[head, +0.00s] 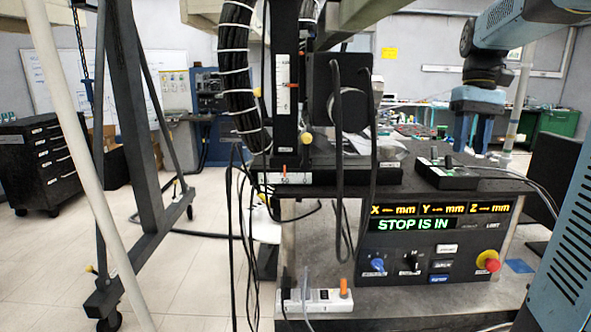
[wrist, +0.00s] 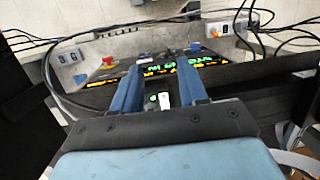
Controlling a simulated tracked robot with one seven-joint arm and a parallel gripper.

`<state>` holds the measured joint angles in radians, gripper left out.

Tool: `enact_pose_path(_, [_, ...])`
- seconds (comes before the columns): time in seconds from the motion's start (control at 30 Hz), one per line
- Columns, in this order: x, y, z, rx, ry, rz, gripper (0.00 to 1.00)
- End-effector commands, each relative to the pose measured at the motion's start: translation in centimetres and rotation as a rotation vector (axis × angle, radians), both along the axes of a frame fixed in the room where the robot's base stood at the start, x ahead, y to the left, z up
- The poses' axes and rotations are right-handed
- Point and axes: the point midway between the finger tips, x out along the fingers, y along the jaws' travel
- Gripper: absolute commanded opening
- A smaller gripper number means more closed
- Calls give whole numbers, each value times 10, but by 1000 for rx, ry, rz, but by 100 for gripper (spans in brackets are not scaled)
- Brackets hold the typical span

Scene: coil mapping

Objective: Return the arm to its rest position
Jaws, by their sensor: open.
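My arm comes in from the upper right of the head view, with blue-grey links. My gripper (head: 472,146) hangs down from it above the back right of the bench, behind the control panel. Its two blue fingers are apart and nothing shows between them. In the wrist view my gripper (wrist: 160,72) also has its fingers spread, with the panel seen beyond and between them. The control panel (head: 436,240) has a lit display reading "STOP IS IN", axis readouts in mm, a blue knob, a black knob and a red button (head: 488,261).
A black upright stage (head: 285,90) with a thick cable bundle stands left of my gripper. A small black box (head: 446,173) with switches sits on the bench top. A power strip (head: 317,300) and loose cables are at the front. Open floor lies to the left.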

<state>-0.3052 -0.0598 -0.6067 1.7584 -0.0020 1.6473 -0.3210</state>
Motion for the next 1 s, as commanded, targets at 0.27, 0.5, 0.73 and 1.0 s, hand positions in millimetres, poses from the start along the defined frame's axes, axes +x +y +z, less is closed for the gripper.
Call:
enact_pose_path(0.27, [-50,34,-23,18,-195,-6,43])
enact_pose_path(0.5, [-93,71,-44,2,-366,-17,43])
enact_pose_path(0.73, [-133,106,-71,-35,-531,-30,43])
enact_pose_path(1.0, [-162,130,-99,-80,-664,-44,43])
